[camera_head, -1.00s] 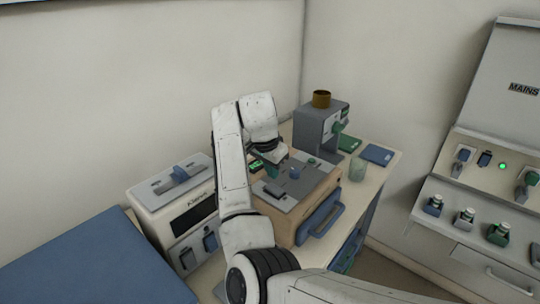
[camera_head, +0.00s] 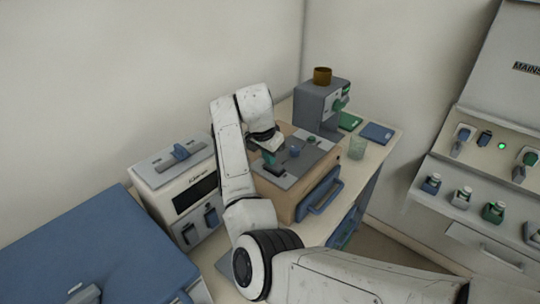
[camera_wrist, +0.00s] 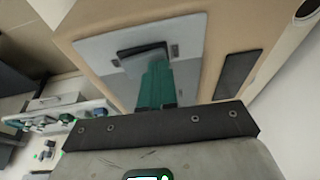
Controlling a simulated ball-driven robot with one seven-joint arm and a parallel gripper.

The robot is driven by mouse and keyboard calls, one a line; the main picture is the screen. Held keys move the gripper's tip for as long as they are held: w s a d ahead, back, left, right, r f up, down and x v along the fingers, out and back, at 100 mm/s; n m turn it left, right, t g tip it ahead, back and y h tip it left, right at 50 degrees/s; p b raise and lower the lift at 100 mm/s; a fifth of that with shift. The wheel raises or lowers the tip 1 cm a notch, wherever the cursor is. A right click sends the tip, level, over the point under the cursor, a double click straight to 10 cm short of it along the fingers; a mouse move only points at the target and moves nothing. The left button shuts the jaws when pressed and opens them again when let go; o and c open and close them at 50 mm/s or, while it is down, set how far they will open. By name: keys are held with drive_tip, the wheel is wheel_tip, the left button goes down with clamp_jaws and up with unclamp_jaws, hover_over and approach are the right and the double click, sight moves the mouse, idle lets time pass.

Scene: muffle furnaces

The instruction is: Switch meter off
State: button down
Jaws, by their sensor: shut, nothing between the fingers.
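A tan box (camera_head: 290,206) with a grey top panel (camera_head: 306,165) stands on the bench; it is probably the meter, but no label on it is legible. My gripper (camera_head: 270,158), with green fingers, is shut and empty over the panel's left part, close to the dark piece. In the wrist view, the green fingers (camera_wrist: 157,88) overlap a dark piece (camera_wrist: 141,54) on the grey plate (camera_wrist: 190,42). I cannot tell whether they touch it.
A cream unit (camera_head: 176,183) with a blue handle on top stands at left, close to my arm. A grey machine (camera_head: 318,108) with a brown cup (camera_head: 322,76) stands behind. A glass (camera_head: 357,148) is at right. A mains panel (camera_head: 485,150) with a green light is far right.

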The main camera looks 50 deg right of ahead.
sight(273, 166)
drive_tip(key=shift+s, duration=0.15)
drive_tip(key=shift+s+r+p, duration=0.15)
drive_tip(key=shift+s+p, duration=0.5)
drive_tip(key=shift+p, duration=0.2)
drive_tip(key=shift+d+r+p, duration=0.1)
drive_tip(key=shift+r+p, duration=0.4)
drive_tip(key=shift+r, duration=0.1)
drive_tip(key=r+p, duration=0.3)
drive_tip(key=shift+w+r, duration=0.1)
drive_tip(key=shift+w, duration=0.15)
drive_tip(key=w+a+r+b, duration=0.2)
drive_tip(key=a+r, duration=0.1)
drive_tip(key=r, duration=0.6)
drive_tip(key=shift+b, duration=0.3)
drive_tip(key=shift+w+f, duration=0.1)
